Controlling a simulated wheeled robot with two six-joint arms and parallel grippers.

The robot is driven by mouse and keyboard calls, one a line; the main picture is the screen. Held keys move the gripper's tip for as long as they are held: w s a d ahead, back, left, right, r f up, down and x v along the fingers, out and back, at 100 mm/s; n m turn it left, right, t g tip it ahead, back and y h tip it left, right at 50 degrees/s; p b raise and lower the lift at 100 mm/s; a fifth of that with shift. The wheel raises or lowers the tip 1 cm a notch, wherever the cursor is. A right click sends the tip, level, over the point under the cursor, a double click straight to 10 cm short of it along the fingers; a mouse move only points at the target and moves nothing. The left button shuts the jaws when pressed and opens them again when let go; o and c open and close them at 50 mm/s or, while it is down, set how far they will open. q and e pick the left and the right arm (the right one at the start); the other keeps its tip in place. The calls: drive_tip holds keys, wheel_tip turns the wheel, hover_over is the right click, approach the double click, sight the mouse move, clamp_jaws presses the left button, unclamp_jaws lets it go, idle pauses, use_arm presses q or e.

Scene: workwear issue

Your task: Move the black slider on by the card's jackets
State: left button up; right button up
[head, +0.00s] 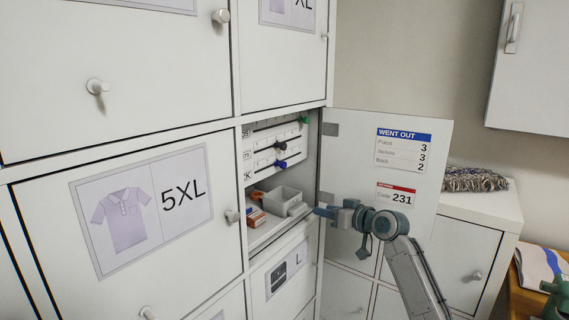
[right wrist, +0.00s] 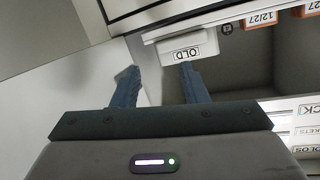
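The black slider (head: 280,145) sits partway along the middle rail of the white panel inside the open locker. A green slider (head: 305,119) is above it, far right on the top rail. A blue slider (head: 281,164) is below it. The card (head: 403,150) on the open door reads Polos 3, Jackets 3, Back 2. My right gripper (head: 322,212) is at the locker opening, below and right of the black slider and apart from it. In the right wrist view its fingers (right wrist: 158,85) are open and empty. The sliders do not show there; my left gripper is not in view.
Inside the locker are a grey bin (head: 283,199) and small orange boxes (head: 256,216). A white box marked OLD (right wrist: 186,48) lies just beyond my right fingertips. The open door (head: 345,170) stands to the right. Closed locker doors are to the left.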

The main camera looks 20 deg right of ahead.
drive_tip(key=s+a+r+n+y, duration=0.1)
drive_tip(key=s+a+r+n, duration=0.1)
drive_tip(key=r, duration=0.5)
drive_tip(key=s+a+r+n+y, duration=0.1)
drive_tip(key=s+r+y, duration=0.1)
drive_tip(key=r, duration=0.5)
drive_tip(key=n+y, duration=0.1)
drive_tip(key=n, duration=0.1)
approach(285, 146)
drive_tip(key=p+x, duration=0.4)
drive_tip(key=x, duration=0.3)
drive_tip(key=shift+w+a+r, duration=0.2)
drive_tip(key=shift+w+a+f, duration=0.25)
drive_tip(key=shift+w+a, duration=0.1)
drive_tip(key=shift+w, duration=0.3)
drive_tip(key=shift+c, duration=0.4)
clamp_jaws()
